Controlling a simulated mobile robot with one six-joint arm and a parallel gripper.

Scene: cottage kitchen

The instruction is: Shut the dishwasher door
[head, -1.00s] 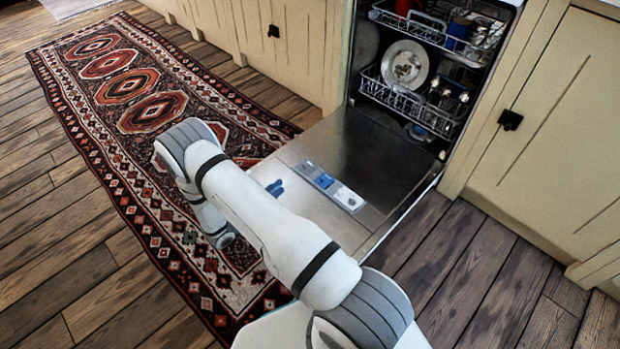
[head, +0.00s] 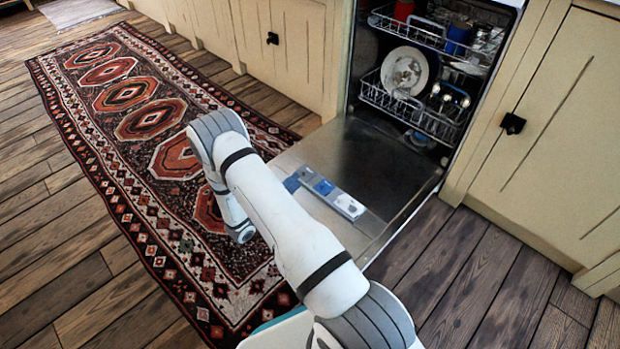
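The dishwasher door (head: 385,170) is folded down, lying roughly level just above the floor in front of the dishwasher (head: 430,75). Its inner face is up, with a detergent dispenser strip (head: 330,192) on it. My arm reaches across the near left part of the door and hides that part. A small blue piece shows at the arm's edge by the dispenser; I cannot tell what it belongs to. My gripper is not clearly seen; the arm's far end points down over the rug, left of the door.
Inside are an upper rack (head: 425,30) with a red cup (head: 403,9) and a lower rack (head: 420,112) with a plate (head: 404,70); both look pushed in. A patterned rug (head: 150,125) lies left. Cabinets (head: 550,130) flank the dishwasher. Bare wood floor (head: 480,270) is right of the door.

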